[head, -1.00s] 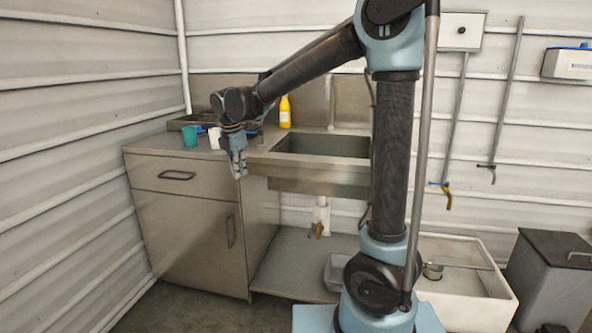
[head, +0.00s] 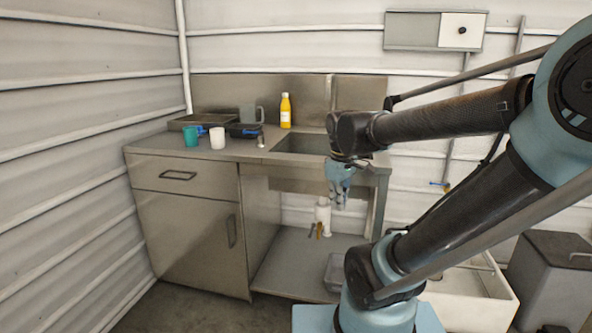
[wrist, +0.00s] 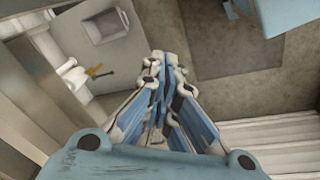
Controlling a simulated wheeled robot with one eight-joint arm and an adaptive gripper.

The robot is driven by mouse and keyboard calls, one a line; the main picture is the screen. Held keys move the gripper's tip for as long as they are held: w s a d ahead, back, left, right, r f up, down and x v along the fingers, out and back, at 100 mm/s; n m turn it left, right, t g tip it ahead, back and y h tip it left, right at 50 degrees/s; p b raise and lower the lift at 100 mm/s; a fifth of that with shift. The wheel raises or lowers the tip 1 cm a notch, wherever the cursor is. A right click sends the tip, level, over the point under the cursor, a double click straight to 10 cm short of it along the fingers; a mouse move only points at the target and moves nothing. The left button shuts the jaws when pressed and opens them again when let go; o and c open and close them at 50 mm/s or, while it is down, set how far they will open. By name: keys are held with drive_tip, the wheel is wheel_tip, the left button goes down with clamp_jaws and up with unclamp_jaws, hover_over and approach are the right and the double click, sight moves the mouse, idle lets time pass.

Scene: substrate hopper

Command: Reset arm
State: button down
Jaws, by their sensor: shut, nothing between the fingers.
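My gripper (head: 339,203) hangs fingers down in front of the sink counter, near the counter's right end, in the head view. In the wrist view my gripper (wrist: 165,62) shows its fingers together with nothing between them. My arm reaches in from the right of the head view, its elbow at the right edge. The fingertips hang in front of the open space under the sink and appear apart from everything.
The counter (head: 250,152) holds a teal cup (head: 191,136), a white cup (head: 217,138), a grey jug (head: 251,114) and a yellow bottle (head: 285,111). The sink basin (head: 295,146) lies behind my gripper. A white tub (head: 470,290) and grey bin (head: 555,275) stand right. Floor is clear at front left.

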drive_tip(key=s+d+f+m, duration=0.6)
drive_tip(key=s+f+m, duration=0.2)
drive_tip(key=s, duration=0.1)
drive_tip(key=shift+s+d+f+m, duration=0.15)
drive_tip(key=shift+s+f+m, duration=0.15)
drive_tip(key=shift+s+f, duration=0.05)
idle(0.4)
